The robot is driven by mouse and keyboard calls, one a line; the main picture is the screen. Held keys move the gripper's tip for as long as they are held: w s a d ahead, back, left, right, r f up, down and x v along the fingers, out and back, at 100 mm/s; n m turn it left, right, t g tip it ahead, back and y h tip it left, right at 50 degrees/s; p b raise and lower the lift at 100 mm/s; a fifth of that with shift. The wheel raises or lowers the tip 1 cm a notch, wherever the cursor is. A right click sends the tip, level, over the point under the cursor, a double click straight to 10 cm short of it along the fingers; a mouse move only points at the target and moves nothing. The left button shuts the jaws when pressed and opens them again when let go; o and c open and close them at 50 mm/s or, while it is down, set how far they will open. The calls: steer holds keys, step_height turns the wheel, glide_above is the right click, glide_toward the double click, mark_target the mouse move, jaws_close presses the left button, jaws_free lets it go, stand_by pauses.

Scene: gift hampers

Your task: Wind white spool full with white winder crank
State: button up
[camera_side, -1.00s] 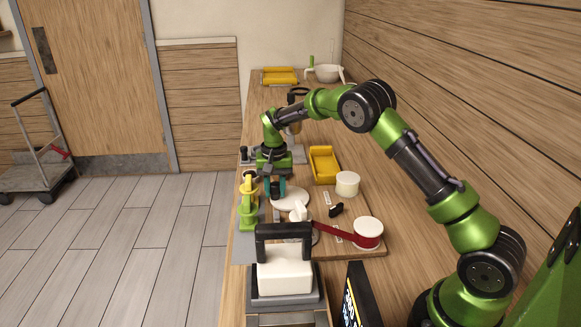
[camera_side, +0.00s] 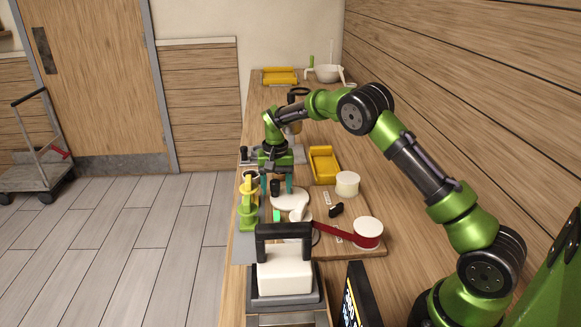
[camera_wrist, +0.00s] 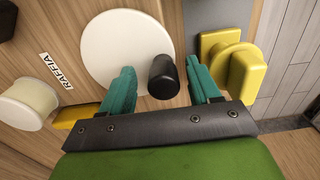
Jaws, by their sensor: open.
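The white winder's flat round disc (camera_side: 284,202) lies on the wooden board, with its upright black crank handle (camera_side: 275,187) on it. In the wrist view the handle (camera_wrist: 163,76) stands at the edge of the white disc (camera_wrist: 112,42). My gripper (camera_side: 276,184) is open, with its two teal fingers apart on either side of the handle and gaps between. It also shows in the wrist view (camera_wrist: 163,84). A small white part (camera_side: 301,212) sits in front of the disc. I cannot make out the white spool or how full it is.
A red ribbon (camera_side: 334,232) runs from a white-topped red reel (camera_side: 368,230) toward the winder. A cream reel (camera_side: 347,184) and a yellow tray (camera_side: 323,163) stand behind. A yellow-and-green device (camera_side: 248,203) stands left. A black-handled white block (camera_side: 284,272) is in front.

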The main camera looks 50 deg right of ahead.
steer(key=shift+r, duration=4.55)
step_height(320, 180, up, 11)
steer(key=s+a+n+t+y, duration=0.1)
steer(key=s+a, duration=0.5)
steer(key=s, duration=0.9)
steer(key=s+a+n+t+y, duration=0.1)
steer(key=s+a+n+t, duration=0.3)
steer(key=s, duration=1.1)
steer(key=shift+s+a+r+t, duration=0.2)
steer(key=shift+a+r+t, duration=0.1)
steer(key=shift+a+t, duration=0.85)
